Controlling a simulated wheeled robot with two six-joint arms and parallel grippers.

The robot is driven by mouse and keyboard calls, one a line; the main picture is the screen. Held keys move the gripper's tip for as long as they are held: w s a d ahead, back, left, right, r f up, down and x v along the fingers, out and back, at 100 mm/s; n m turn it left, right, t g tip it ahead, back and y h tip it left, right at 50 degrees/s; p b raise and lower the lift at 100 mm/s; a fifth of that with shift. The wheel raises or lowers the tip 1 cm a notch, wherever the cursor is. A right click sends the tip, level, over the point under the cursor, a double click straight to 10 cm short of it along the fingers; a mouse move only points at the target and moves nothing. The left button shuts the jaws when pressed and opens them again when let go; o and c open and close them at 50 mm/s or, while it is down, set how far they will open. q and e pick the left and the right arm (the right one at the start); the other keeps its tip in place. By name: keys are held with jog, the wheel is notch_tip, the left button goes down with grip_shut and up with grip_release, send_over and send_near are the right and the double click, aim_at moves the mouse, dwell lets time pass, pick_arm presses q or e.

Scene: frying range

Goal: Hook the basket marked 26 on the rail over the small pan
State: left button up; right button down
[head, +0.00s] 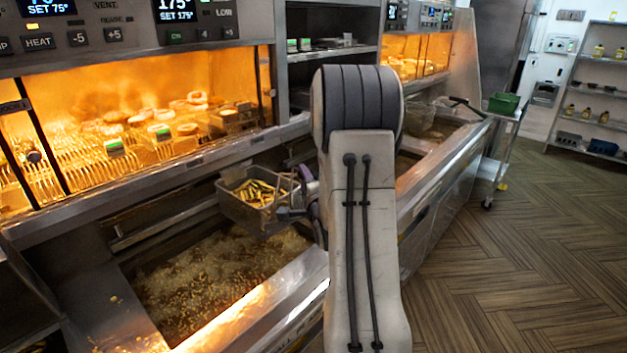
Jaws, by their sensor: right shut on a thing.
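A wire basket (257,199) with yellow-green fried pieces in it is over the near fryer pan (215,283), which holds bubbling oil. My right gripper (299,205) is shut on the basket at its right side, partly hidden behind my own arm. I cannot read a number on this basket. A metal rail (160,224) runs along the back of the near pan, left of the basket. I cannot tell whether the basket touches it. Another pan lies farther right along the range, partly hidden by my arm. My left gripper is out of view.
A second basket (424,117) with a dark handle is at the far pan. A lit warming cabinet (140,120) with food and racks stands behind the range. A cart with a green bin (503,104) stands past the range's far end. The wooden floor at right is clear.

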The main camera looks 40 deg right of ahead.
jog(key=w+f, duration=0.2)
jog(key=w, duration=0.5)
jog(key=shift+w+a, duration=0.3)
jog(key=shift+w, duration=0.05)
jog(key=shift+f+b, duration=0.65)
jog(key=shift+b, duration=0.3)
dwell(0.8)
jog(key=c, duration=0.6)
grip_release()
jog(key=shift+o, duration=0.2)
